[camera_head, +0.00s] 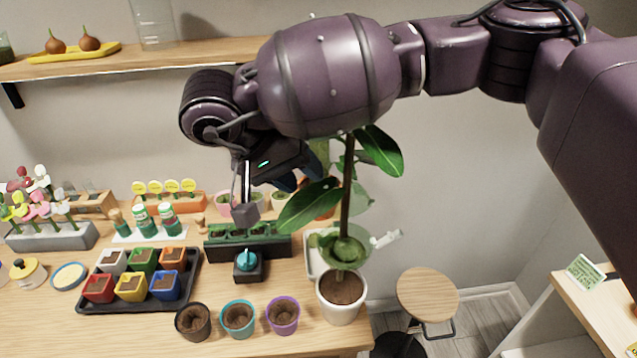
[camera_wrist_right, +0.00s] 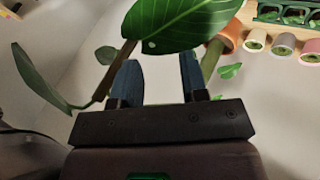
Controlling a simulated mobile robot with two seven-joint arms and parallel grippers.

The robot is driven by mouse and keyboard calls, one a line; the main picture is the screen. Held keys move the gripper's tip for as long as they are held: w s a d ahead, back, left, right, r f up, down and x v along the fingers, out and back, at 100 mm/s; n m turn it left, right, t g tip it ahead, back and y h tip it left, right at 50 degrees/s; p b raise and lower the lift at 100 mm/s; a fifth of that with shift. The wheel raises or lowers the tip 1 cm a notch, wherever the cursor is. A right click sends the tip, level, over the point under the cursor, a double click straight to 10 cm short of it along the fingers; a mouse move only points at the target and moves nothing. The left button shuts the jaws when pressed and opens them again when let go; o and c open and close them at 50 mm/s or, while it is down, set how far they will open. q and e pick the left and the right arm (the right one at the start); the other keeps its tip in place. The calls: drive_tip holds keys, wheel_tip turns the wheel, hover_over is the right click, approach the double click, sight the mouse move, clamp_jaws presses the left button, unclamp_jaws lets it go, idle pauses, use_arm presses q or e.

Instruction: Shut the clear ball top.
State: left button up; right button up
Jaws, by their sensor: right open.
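The clear ball (camera_head: 338,252) sits around the stem of a tall leafy plant, low above its white pot (camera_head: 341,305), with greenish matter inside. A faint clear rounded part, which looks like its raised top (camera_head: 357,198), shows behind the stem, partly hidden by leaves. My right gripper (camera_head: 303,172) is above and left of the ball, beside the leaves, partly hidden by its own arm. In the right wrist view its two blue fingers (camera_wrist_right: 160,82) are apart, with a large leaf (camera_wrist_right: 180,22) crossing near their tips; the ball cannot be made out there. My left gripper is not in view.
A black tray (camera_head: 189,300) of coloured pots and three round soil pots, one of them purple (camera_head: 283,316), stand left of the plant. A green planter (camera_head: 275,248) stands behind. A stool (camera_head: 428,294) is right of the table. A shelf (camera_head: 130,65) runs above.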

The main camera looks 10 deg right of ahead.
sight(321, 190)
drive_tip(key=shift+p+x, duration=0.45)
drive_tip(key=shift+x, duration=2.1)
clamp_jaws()
